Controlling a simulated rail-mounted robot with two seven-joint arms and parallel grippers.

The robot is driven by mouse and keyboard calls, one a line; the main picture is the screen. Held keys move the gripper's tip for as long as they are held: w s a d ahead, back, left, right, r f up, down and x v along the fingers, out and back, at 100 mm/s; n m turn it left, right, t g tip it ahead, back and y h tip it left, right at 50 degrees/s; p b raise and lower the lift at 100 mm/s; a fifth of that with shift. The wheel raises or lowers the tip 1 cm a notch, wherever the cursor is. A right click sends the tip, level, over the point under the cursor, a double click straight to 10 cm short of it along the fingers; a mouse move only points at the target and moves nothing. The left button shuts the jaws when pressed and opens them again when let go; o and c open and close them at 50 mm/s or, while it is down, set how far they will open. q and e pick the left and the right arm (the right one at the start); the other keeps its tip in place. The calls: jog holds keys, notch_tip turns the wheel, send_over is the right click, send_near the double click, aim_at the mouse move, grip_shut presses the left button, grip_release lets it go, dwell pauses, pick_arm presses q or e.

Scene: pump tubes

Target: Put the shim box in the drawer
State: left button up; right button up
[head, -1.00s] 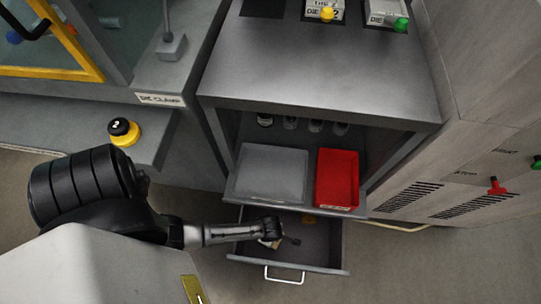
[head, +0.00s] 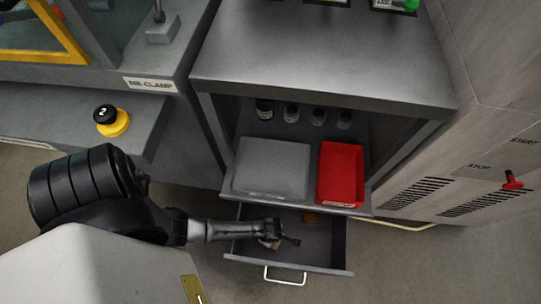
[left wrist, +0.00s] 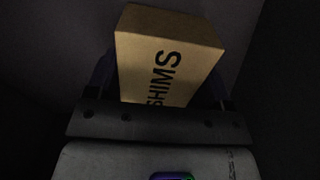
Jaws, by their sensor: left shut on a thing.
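The shim box (left wrist: 165,55) is a tan cardboard box marked SHIMS, close in front of the left wrist camera. My left gripper (head: 278,241) is shut on it, with a finger at each side of the box. Whether the box touches the drawer floor cannot be told. My right gripper is not in view.
Above the drawer, a shelf holds a grey tray (head: 271,168) and a red bin (head: 340,174), with several small dark containers behind. The drawer has a white front handle (head: 285,281). A yellow-and-black button (head: 112,121) sits at left.

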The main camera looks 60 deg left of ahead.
pick_arm(q)
jog(key=shift+f, duration=0.15)
jog(key=o, duration=1.1)
notch_tip(320, 180, up, 12)
jog(key=p, duration=0.8)
